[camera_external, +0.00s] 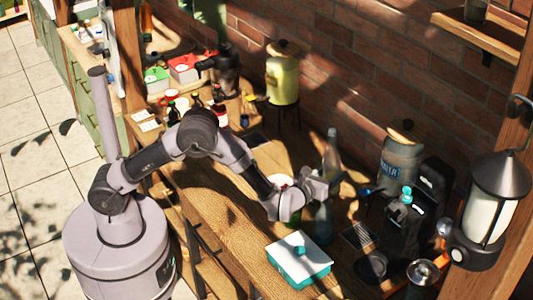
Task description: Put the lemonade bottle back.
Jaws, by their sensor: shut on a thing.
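My gripper (328,185) is over the wooden table, right of the middle of the picture, and is shut on a clear, pale bottle. The bottle (332,155) is roughly upright, and its neck and shoulder rise above the fingers. A bluish glass part (323,222) shows just below the gripper; I cannot tell whether it is the lower half of this bottle or another one behind. The fingers hide the middle, and no label is readable. I cannot tell whether the bottle's base touches the table.
A teal box with a white lid (298,260) stands in front of the gripper. A black machine (420,215) and a grey drink dispenser (398,162) stand to the right. A yellow dispenser (284,78) is at the back. Bare wood (225,212) lies left of the gripper.

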